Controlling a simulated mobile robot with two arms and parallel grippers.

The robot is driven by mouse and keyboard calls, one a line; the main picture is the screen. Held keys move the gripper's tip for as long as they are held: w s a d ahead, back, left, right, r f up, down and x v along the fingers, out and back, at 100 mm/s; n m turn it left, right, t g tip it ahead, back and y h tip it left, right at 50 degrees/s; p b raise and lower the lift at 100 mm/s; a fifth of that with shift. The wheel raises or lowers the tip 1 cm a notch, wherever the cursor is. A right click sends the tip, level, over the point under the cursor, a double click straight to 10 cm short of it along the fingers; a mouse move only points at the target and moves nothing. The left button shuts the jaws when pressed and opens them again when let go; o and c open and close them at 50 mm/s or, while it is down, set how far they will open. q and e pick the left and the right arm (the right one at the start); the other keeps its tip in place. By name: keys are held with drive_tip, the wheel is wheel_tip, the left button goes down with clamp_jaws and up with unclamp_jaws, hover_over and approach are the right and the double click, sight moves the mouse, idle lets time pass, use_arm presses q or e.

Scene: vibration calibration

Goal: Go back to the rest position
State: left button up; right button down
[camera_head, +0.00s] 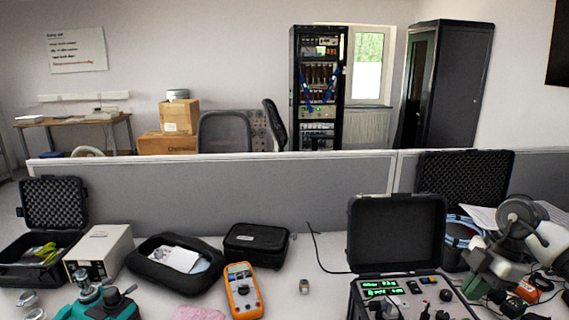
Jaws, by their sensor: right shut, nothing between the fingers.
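My right arm comes in from the right edge, with a white link and a grey round joint. My right gripper (478,284) is at its lower end, low over the table beside the open instrument case (398,235). It is shut and holds nothing. Its fingertips are small and partly lost among dark items. The case has a raised black lid and a panel with green lit displays. My left gripper is not in view.
An orange multimeter (243,291), a black pouch (256,244), a beige box (99,252) and a teal device (101,304) stand on the table. Cables and small items crowd the right. A grey partition (240,188) runs behind. Bare table shows around the small yellow-grey item (304,286).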

drive_tip(key=a+t+y, duration=1.1)
drive_tip(key=a+y, duration=0.2)
drive_tip(key=a, duration=1.3)
drive_tip(key=s+d+f+m+t+h, duration=0.55)
drive_tip(key=d+f+m+h, duration=0.35)
drive_tip(key=m+h, duration=0.75)
drive_tip(key=s+f+g, duration=0.6)
drive_tip(key=s+f, duration=0.1)
drive_tip(key=s, duration=0.4)
drive_tip(key=s+f+g, duration=0.6)
drive_tip(key=s+g, duration=0.1)
drive_tip(key=s, duration=0.3)
wheel_tip(320, 180, down, 28)
drive_tip(key=s+g, duration=0.1)
drive_tip(key=s, duration=0.1)
drive_tip(key=s+d+f+g, duration=0.1)
drive_tip(key=s+d+f, duration=0.2)
drive_tip(key=s+f, duration=1)
drive_tip(key=shift+s+d+f, duration=0.2)
drive_tip(key=shift+s+d, duration=0.1)
drive_tip(key=shift+s, duration=0.9)
